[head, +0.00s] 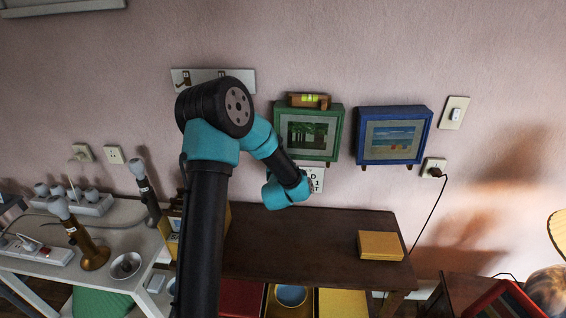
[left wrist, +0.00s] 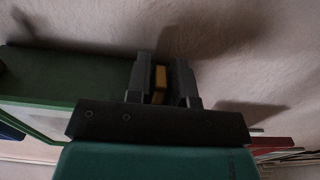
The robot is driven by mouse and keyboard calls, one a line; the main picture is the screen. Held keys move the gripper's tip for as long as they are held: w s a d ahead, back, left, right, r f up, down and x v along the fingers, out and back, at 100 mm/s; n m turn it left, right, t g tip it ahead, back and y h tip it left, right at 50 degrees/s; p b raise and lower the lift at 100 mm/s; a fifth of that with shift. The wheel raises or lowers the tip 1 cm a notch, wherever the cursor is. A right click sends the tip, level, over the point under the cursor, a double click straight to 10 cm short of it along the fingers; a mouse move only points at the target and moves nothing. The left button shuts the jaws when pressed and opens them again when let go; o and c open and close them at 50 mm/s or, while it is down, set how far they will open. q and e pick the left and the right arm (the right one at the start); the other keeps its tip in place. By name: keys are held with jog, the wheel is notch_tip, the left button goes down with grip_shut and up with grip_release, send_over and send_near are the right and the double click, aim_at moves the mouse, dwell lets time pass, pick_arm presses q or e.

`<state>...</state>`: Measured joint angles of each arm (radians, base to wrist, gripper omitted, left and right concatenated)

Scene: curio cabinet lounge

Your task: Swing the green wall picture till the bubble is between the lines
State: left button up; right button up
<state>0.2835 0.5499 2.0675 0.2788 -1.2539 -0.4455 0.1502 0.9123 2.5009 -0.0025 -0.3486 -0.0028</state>
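The green wall picture (head: 339,122) hangs left of the blue one, its frame close to level. A small wooden spirit level (head: 325,102) with a yellow-green vial sits on its top edge; the bubble is too small to place against the lines. My left gripper (left wrist: 161,78) is close to the wall at the picture's lower side, and my own arm largely hides it in the head view. In the left wrist view the green frame (left wrist: 75,75) lies left of the fingers. A small tan piece (left wrist: 160,77) shows between them; whether they press on it is unclear. My right gripper is not in view.
A blue-framed picture (head: 427,130) hangs to the right. Below are a brown wooden top (head: 300,240) and a yellow box (head: 380,245). A white table (head: 110,295) with lamps stands left.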

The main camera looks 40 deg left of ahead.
pick_arm(q)
grip_shut()
jog(key=shift+a+r, duration=0.15)
jog(key=shift+o, duration=2)
grip_release()
jog(key=shift+s, duration=0.1)
jog(key=shift+s, duration=0.1)
jog(key=v, duration=1.7)
jog(key=shift+s, duration=0.1)
